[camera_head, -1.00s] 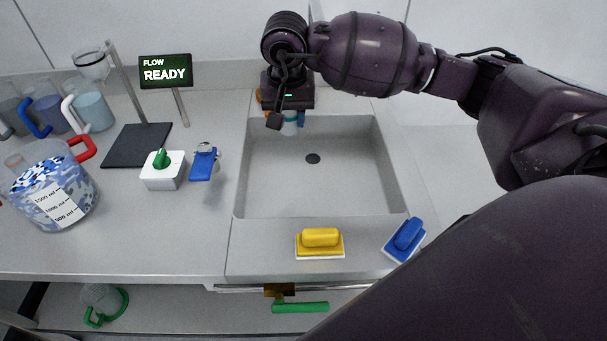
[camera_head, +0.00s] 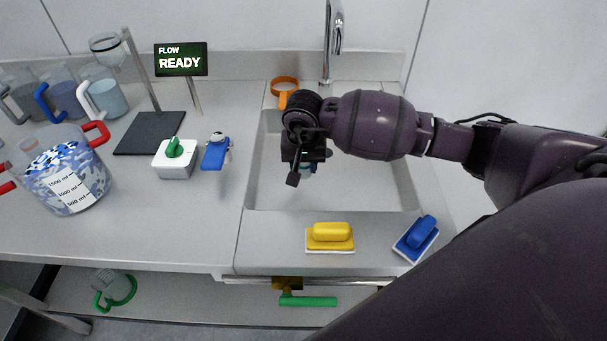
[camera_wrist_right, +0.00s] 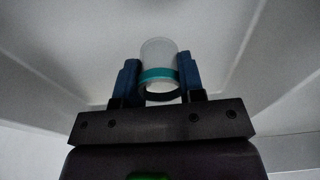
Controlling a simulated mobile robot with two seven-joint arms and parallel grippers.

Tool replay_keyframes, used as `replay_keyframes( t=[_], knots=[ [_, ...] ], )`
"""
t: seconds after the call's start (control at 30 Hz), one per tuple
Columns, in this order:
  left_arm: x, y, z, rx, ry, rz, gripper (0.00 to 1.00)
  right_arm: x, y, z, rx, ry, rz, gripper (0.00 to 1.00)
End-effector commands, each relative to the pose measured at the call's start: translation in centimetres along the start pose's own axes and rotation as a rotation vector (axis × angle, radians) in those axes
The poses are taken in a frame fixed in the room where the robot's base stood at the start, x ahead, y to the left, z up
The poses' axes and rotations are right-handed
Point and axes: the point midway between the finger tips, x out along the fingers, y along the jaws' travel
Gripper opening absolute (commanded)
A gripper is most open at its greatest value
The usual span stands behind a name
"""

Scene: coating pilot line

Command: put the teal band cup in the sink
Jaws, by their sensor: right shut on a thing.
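The teal band cup (camera_wrist_right: 159,50) is a small clear cup with a teal band around it. In the right wrist view it sits between the two blue fingers of my right gripper (camera_wrist_right: 159,72), which is shut on it. In the head view my right gripper (camera_head: 305,166) points down over the left part of the grey sink (camera_head: 375,190), and the cup is mostly hidden behind it. The cup's height above the sink floor is hard to tell. My left gripper is not in view.
A yellow brush (camera_head: 330,236) and a blue brush (camera_head: 416,239) lie on the sink's front ledge. An orange ring-shaped tool (camera_head: 284,88) and a tap (camera_head: 333,40) are behind the sink. A white box with a green knob (camera_head: 174,158) and a large jug (camera_head: 66,180) stand left.

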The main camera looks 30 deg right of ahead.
Motion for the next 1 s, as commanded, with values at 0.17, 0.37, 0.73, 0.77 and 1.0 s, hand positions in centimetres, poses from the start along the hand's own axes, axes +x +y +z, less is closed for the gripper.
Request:
replay_keyframes(
  t=[0.17,0.37,0.73,0.77,1.0],
  knots=[
    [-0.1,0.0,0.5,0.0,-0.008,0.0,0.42,2.3,0.0,0.4,0.002,-0.005,0.001,0.13],
    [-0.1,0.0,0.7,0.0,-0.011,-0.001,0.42,4.0,0.0,0.6,0.001,-0.002,0.0,0.13],
    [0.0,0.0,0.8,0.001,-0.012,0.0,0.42,4.3,0.0,0.6,-0.001,-0.002,0.0,0.38],
    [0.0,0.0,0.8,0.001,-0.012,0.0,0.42,4.3,0.0,0.6,-0.001,-0.001,0.0,0.42],
    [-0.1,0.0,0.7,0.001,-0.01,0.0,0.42,4.2,0.0,0.6,0.0,-0.001,0.0,0.62]
  ],
)
